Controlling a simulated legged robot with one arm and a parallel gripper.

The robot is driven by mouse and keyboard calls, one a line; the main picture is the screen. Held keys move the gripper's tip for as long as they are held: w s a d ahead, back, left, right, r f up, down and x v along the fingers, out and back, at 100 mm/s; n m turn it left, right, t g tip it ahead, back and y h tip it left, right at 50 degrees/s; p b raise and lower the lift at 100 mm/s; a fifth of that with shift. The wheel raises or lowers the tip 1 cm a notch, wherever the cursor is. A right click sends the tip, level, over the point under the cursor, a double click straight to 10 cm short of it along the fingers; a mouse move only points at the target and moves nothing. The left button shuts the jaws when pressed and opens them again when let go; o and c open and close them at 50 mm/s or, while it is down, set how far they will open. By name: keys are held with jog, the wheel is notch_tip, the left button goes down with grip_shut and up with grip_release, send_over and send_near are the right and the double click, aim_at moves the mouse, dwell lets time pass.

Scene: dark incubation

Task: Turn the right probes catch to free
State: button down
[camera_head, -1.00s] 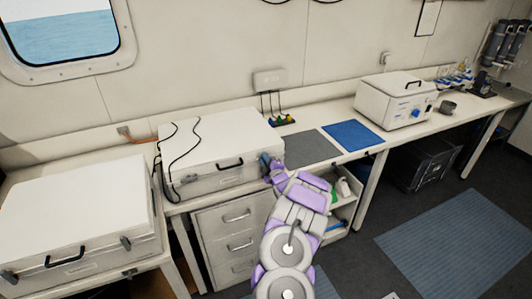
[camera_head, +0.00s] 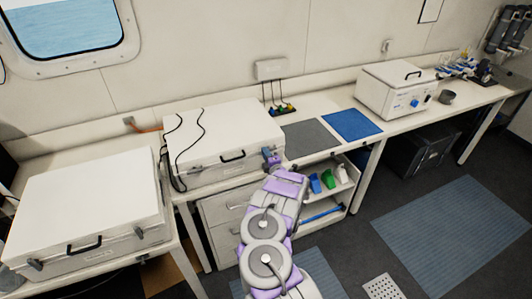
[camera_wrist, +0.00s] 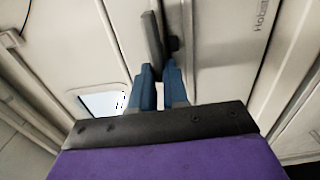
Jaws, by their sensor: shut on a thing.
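The box with probe cables is a white-lidded case (camera_head: 225,130) on the bench, with a black front handle (camera_head: 232,156). My gripper (camera_head: 271,156) is at the right end of its front face. In the wrist view, the blue fingers of my gripper (camera_wrist: 161,72) are closed on the lower end of a dark grey catch lever (camera_wrist: 152,38). The lever stands out from the pale case front beside a small dark pivot (camera_wrist: 174,43). In the head view this catch is hidden behind my gripper.
A second white case (camera_head: 88,205) with dark catches stands at the left. A grey mat (camera_head: 311,138) and a blue mat (camera_head: 352,125) lie right of the probe case. A white bath unit (camera_head: 393,93) stands farther right. Bottles (camera_head: 328,179) sit on a shelf below.

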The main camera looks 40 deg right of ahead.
jog(key=shift+a+f, duration=0.1)
jog(key=shift+f, duration=0.15)
jog(key=c, duration=1.1)
grip_release()
jog(key=shift+c, duration=0.2)
jog(key=shift+r, duration=0.1)
jog(key=shift+s, duration=0.1)
jog(key=p+v, duration=0.5)
jog(key=v, duration=1.2)
